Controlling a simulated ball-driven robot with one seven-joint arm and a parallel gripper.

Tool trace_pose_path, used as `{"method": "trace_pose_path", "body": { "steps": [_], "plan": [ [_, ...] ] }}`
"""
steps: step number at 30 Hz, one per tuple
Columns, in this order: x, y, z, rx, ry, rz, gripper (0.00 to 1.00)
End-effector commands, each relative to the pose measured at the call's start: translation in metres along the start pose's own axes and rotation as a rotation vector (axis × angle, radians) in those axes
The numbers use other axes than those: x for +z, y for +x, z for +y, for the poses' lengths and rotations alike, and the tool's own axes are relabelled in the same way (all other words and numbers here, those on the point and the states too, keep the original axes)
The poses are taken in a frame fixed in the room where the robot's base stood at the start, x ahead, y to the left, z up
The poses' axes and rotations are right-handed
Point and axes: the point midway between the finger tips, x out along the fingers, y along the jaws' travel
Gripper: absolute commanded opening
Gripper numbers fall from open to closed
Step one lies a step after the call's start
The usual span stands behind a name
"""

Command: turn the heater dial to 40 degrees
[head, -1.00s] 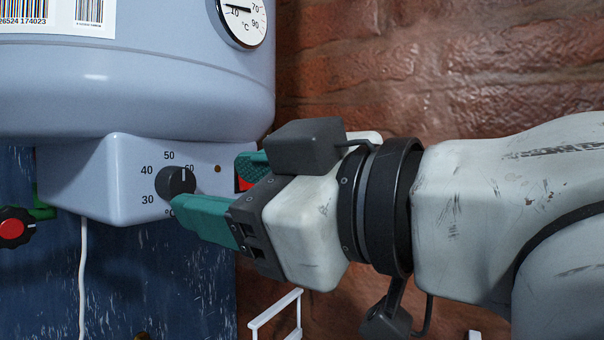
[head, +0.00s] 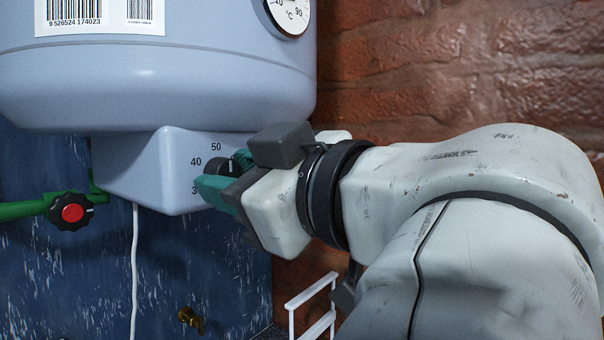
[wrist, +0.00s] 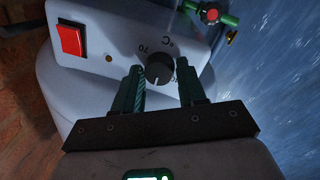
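The heater (head: 160,85) is a large pale blue-grey tank with a control box (head: 150,175) under it. The black round dial (head: 217,166) sits on the box's front, with the numbers 40 and 50 readable beside it in the head view. My gripper hides the dial's right side and part of the scale. A pale pointer line shows on the dial, but its exact reading is unclear. My gripper (wrist: 160,68), with green fingers, is open. In the wrist view its fingers stand on either side of the dial (wrist: 159,68), with visible gaps.
A red switch (wrist: 71,40) is on the box beside the dial. A red-knobbed valve (head: 71,212) on a green pipe is at the left. A white cable (head: 134,265) hangs below. A white rack (head: 312,300) stands below my arm, by the brick wall (head: 450,70).

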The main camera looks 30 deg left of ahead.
Motion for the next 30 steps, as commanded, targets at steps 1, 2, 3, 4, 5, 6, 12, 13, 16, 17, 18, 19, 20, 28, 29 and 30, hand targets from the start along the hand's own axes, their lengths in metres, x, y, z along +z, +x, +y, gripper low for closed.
{"method": "trace_pose_path", "body": {
  "steps": [1,2,3,4,5,6,12,13,16,17,18,19,20,28,29,30],
  "plan": [
    [0.0,-0.0001,0.0,0.0,0.0,0.0,0.35],
    [0.0,-0.0001,0.0,0.0,0.0,0.0,0.32],
    [0.0,-0.0001,0.0001,0.0,0.0,0.0,0.29],
    [0.0,-0.0001,0.0,0.0,0.0,0.0,0.26],
    [-0.0001,-0.0001,0.0,0.0,0.0,0.0,0.23],
    [-0.0001,-0.0002,0.0001,0.0,0.0,0.0,0.19],
    [0.0,-0.0002,0.0001,0.0,0.0,0.0,0.05],
    [0.0,-0.0002,0.0,0.0,-0.001,0.0,0.05],
    [0.0004,-0.0002,-0.0001,0.001,-0.01,0.001,0.05],
    [0.0006,-0.0002,-0.0002,0.001,-0.015,0.001,0.05],
    [0.0009,-0.0002,-0.0004,0.001,-0.024,0.002,0.05],
    [0.0011,-0.0002,-0.0005,0.002,-0.033,0.003,0.05],
    [0.0013,-0.0002,-0.0006,0.002,-0.043,0.003,0.05],
    [0.0036,-0.0004,-0.0013,0.01,-0.209,0.017,0.05],
    [0.0038,-0.0003,-0.0014,0.011,-0.236,0.019,0.05],
    [0.004,-0.0006,-0.0012,0.013,-0.272,0.021,0.05]
  ]
}}
